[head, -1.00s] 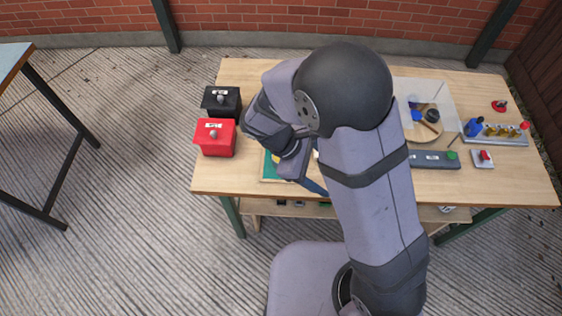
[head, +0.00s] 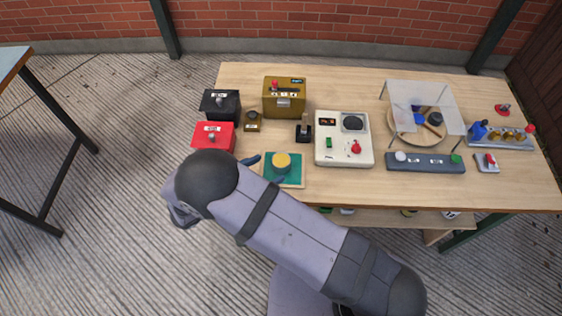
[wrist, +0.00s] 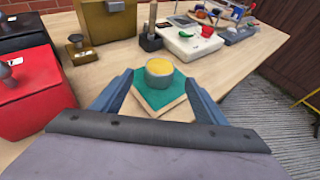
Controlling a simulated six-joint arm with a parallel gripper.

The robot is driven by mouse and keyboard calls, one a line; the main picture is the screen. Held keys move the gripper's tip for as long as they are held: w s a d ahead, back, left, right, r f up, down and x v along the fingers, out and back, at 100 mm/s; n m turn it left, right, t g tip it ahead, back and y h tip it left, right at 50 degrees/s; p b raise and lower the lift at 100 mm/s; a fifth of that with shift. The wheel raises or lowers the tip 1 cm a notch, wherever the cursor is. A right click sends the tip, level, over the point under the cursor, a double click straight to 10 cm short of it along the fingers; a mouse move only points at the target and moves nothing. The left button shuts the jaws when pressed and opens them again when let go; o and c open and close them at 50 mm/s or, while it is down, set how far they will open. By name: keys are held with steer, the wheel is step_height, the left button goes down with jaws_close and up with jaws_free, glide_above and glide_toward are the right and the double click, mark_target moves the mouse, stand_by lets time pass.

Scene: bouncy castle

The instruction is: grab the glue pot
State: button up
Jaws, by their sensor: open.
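The glue pot, seemingly the short grey cylinder with a yellow top (head: 282,163), stands upright on a green square mat with a pale wooden border (head: 297,181) near the table's front edge. In the wrist view the pot (wrist: 159,74) shows straight ahead, between the two blue fingers. My gripper (head: 265,171) is open and empty, reaching in low from the front left of the mat. In the wrist view my gripper (wrist: 158,80) has one finger to each side of the pot. I cannot tell whether either finger touches it.
A red box (head: 213,139) and a black box (head: 220,105) stand left of the mat. A small dark brass piece (head: 252,122), a brass box (head: 285,100) and a black lever (head: 304,130) stand behind it. A cream panel (head: 330,160) is to the right.

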mark_target(278, 163)
steer(key=shift+p+x, duration=1)
steer(key=shift+x, duration=1.85)
steer(key=shift+a, duration=0.1)
steer(key=c, duration=1.4)
steer(key=shift+r, duration=0.15)
steer(key=shift+r+b, duration=0.65)
steer(key=shift+r, duration=4.2)
